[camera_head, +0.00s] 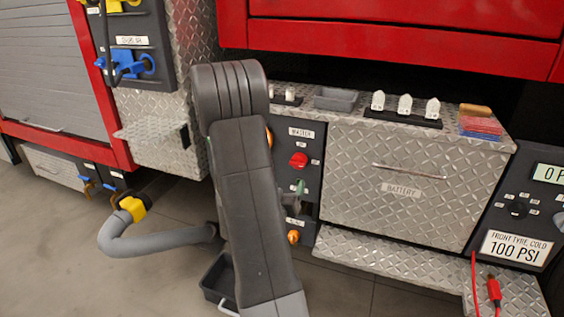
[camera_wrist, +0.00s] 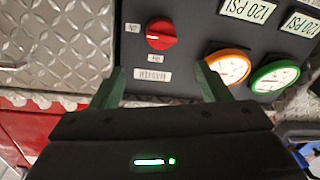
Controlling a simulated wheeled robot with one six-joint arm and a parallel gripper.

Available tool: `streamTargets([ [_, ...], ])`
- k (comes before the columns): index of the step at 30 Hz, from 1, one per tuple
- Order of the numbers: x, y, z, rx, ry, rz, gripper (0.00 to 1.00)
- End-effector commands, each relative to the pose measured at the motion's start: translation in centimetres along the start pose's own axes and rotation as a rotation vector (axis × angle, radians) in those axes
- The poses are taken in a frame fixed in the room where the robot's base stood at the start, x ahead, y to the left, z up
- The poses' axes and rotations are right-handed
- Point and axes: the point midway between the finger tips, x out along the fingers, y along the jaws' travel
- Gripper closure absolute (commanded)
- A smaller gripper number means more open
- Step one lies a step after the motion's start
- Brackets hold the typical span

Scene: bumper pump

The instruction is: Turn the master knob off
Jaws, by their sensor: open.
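The red master knob (camera_head: 299,160) is on a dark panel under a MASTER label (camera_head: 301,133), with small position labels above it and to its right. In the wrist view the knob (camera_wrist: 161,33) appears upside down, beyond the fingertips. Its pale mark points left there, towards a small label (camera_wrist: 133,28); the tiny lettering is hard to read. My gripper (camera_wrist: 161,85) is open and empty, its green fingers apart from the knob and on the MASTER-label side of it.
Orange (camera_wrist: 228,67) and green (camera_wrist: 274,76) ringed gauges sit beside the knob on the panel. A diamond-plate battery box (camera_head: 405,180) stands to its right. A yellow-collared hose (camera_head: 155,238) and a dark bin (camera_head: 217,282) are low on the left.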

Motion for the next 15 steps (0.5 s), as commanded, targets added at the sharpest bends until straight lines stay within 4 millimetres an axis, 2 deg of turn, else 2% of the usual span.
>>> streamTargets([
  [5, 1.5, 0.0, 0.1, 0.001, 0.000, 0.002, 0.30],
  [15, 8.6, 0.1, 0.1, 0.001, 0.001, 0.002, 0.30],
])
